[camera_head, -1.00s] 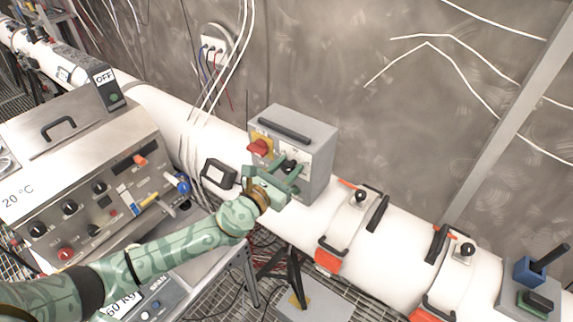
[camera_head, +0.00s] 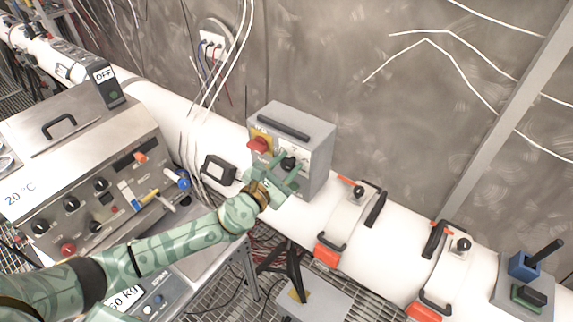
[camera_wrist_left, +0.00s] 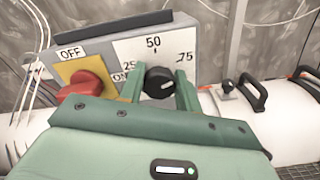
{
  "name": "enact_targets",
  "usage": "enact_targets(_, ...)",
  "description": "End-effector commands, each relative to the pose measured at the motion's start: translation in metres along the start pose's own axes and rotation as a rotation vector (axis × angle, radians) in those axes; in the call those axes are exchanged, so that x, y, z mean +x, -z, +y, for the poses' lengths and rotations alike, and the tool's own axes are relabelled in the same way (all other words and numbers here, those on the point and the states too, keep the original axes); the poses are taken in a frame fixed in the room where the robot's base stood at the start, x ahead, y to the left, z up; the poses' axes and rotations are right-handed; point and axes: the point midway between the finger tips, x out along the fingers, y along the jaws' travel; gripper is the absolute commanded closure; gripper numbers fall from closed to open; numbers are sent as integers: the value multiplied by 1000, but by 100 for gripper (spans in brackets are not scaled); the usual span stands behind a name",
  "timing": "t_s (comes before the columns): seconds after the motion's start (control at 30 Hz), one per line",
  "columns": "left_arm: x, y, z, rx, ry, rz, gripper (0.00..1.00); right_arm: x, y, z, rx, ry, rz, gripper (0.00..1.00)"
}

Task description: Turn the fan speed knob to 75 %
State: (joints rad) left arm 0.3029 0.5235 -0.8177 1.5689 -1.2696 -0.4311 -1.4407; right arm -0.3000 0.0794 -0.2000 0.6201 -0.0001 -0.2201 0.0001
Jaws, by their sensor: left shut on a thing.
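The fan speed knob (camera_wrist_left: 160,82) is black and round, on a white dial (camera_wrist_left: 172,50) marked 25, 50 and 75 in the left wrist view. A short pale mark shows on the knob, on its right side; its exact reading is hard to tell. My left gripper (camera_wrist_left: 161,88) has one green finger on each side of the knob and is shut on it. In the head view the knob (camera_head: 288,163) is on the front of a grey box (camera_head: 313,167), with my left gripper (camera_head: 286,169) at it. My right gripper is not in view.
A red switch (camera_wrist_left: 85,88) on a yellow plate with an OFF label sits close left of the knob. The grey box stands at a white pipe (camera_head: 385,235) with orange-and-black clamps. A steel control panel (camera_head: 85,185) is at the left.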

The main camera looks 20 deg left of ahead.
Motion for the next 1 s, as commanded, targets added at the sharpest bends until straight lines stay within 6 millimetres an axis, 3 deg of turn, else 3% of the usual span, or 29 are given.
enact_targets(0.07,-2,4,-2,-2,5,7,89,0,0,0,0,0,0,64)
enact_targets(0.1,-2,4,-2,-2,5,7,58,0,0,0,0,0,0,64)
enact_targets(0.17,-1,3,-2,-2,4,6,45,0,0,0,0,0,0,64)
enact_targets(0.43,-1,2,-1,-2,2,3,45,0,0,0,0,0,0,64)
enact_targets(0.57,-11,2,-1,0,2,3,45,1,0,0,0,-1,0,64)
enact_targets(0.67,-30,3,-1,-1,4,5,45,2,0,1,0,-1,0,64)
enact_targets(1.0,-121,6,-2,-1,5,7,45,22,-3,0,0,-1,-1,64)
